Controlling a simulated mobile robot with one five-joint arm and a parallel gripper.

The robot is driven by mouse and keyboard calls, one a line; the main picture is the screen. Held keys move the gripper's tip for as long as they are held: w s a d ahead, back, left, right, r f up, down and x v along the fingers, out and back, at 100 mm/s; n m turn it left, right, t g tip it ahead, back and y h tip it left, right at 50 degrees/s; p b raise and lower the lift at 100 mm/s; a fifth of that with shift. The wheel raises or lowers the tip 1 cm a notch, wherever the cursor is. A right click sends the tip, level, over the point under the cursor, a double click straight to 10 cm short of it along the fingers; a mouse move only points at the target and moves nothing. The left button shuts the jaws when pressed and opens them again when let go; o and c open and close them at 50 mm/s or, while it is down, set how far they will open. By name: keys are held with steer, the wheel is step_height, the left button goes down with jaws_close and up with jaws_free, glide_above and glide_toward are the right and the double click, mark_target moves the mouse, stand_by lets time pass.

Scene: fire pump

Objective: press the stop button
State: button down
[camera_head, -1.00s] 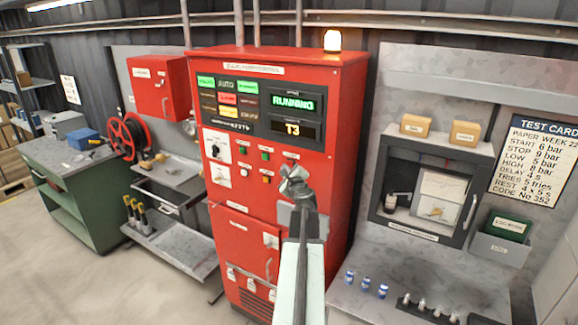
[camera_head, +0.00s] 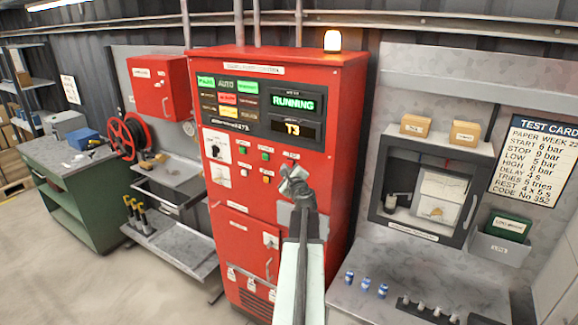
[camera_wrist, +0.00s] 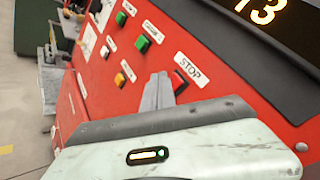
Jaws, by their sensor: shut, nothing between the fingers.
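The red control cabinet (camera_head: 340,130) stands at the centre of the head view, its display (camera_head: 293,103) reading RUNNING. In the wrist view the red stop button (camera_wrist: 180,83) shows just below its white STOP label (camera_wrist: 188,69). My gripper (camera_head: 293,178) is shut and empty in front of the panel. In the wrist view the gripper's fingertips (camera_wrist: 158,84) lie just left of the stop button and partly cover it. I cannot tell whether they touch it. In the head view my gripper hides the stop button.
Green buttons (camera_wrist: 142,44) and a yellow-orange button (camera_wrist: 119,79) sit left of the stop button. A grey bench (camera_head: 400,270) with blue cylinders stands to the right, and a green workbench (camera_head: 90,190) to the left.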

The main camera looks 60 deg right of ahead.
steer(key=shift+d, duration=0.1)
stand_by(0.7)
steer(key=shift+d, duration=0.3)
steer(key=shift+d, duration=0.55)
stand_by(0.6)
steer(key=shift+a, duration=0.95)
steer(key=a, duration=0.5)
stand_by(0.9)
